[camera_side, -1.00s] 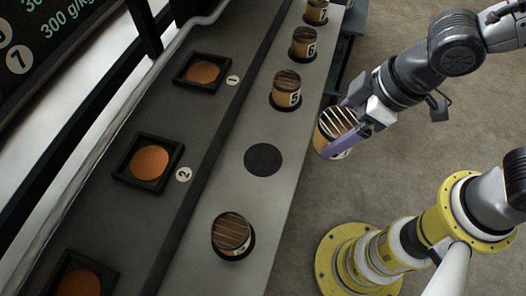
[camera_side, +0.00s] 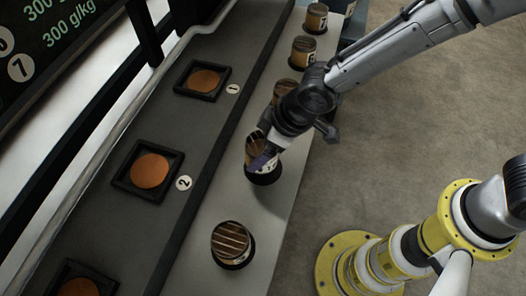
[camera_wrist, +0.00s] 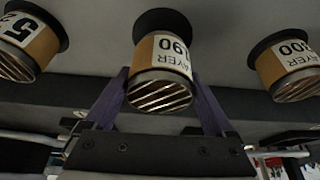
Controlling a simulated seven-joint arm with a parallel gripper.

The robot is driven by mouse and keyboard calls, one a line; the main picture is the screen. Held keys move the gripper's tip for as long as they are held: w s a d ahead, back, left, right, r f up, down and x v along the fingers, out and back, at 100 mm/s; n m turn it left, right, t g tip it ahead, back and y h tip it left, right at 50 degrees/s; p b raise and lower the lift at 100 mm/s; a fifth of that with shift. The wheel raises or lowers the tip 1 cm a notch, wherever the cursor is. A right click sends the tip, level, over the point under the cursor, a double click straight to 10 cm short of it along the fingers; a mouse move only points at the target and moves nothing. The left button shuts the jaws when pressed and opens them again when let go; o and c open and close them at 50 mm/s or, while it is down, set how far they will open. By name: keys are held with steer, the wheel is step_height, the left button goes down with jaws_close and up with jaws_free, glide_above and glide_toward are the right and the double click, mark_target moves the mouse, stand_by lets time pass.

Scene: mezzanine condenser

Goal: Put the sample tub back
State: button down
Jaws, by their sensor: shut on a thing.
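The sample tub (camera_side: 250,154) is a tan-labelled can with a striped top. It stands upright at the black disc (camera_side: 266,178) on the pale ledge; in the wrist view its label reads 190. My gripper (camera_side: 262,161) has its purple fingers shut on the tub, one on each side in the wrist view (camera_wrist: 160,78). The tub's base meets the disc (camera_wrist: 165,20) in the wrist view; I cannot tell if its full weight rests there. My arm partly hides the tub in the side view.
Other tubs stand along the ledge: a near one (camera_side: 232,240), tub 5 (camera_wrist: 30,42) partly hidden by my arm, tub 6 (camera_side: 304,50) and tub 7 (camera_side: 315,18). Black square trays with copper discs, marked 1 (camera_side: 221,91) and 2 (camera_side: 177,157), lie left.

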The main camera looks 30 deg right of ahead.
steer(key=shift+f, duration=1.2)
steer(key=shift+f, duration=0.15)
jaws_free()
steer(key=shift+s+d, duration=0.1)
